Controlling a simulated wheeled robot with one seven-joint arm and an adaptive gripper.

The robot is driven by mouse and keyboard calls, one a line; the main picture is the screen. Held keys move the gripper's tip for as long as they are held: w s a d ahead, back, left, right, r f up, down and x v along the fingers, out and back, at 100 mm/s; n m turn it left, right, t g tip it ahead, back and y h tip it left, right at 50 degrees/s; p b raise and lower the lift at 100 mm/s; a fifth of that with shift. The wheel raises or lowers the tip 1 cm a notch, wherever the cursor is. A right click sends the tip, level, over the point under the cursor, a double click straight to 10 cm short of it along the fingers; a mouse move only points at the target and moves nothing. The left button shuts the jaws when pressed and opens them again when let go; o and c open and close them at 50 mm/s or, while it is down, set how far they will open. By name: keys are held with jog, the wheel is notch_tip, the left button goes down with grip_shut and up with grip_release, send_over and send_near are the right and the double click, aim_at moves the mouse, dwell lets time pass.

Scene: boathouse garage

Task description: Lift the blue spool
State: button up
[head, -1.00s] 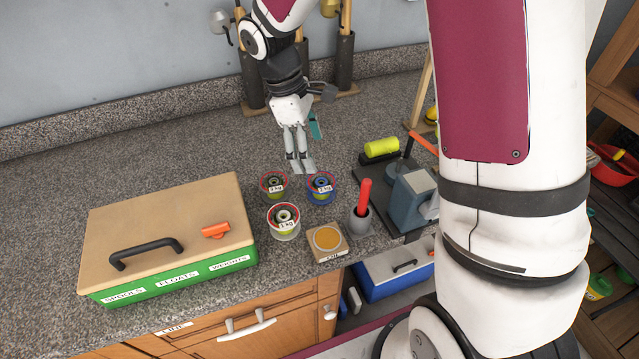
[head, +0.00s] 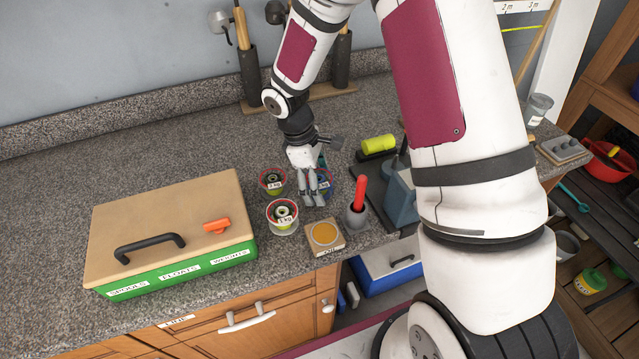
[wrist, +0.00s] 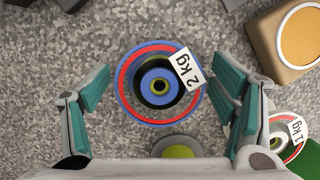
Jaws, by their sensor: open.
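The blue spool (wrist: 145,110) lies on the speckled counter, with a red ring, a dark hub and a white "2 kg" tag (wrist: 188,68). In the head view the blue spool (head: 325,184) is partly hidden behind my fingers. My gripper (wrist: 160,102) is open in the wrist view, with one teal-padded finger on each side of the spool and a gap to it on both sides. In the head view my gripper (head: 314,201) is down over the spool. I cannot tell how high the fingertips are above the counter.
A white spool (head: 282,215) tagged "1 kg" and a red-rimmed spool (head: 272,182) stand close by on the left. A cup with a red handle (head: 357,205) is to the right. A wooden block with an orange disc (head: 325,237) is in front. A green box (head: 180,274) stands further left.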

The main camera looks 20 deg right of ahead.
jog(key=shift+c, duration=0.3)
jog(key=c, duration=1.2)
jog(key=shift+c, duration=0.2)
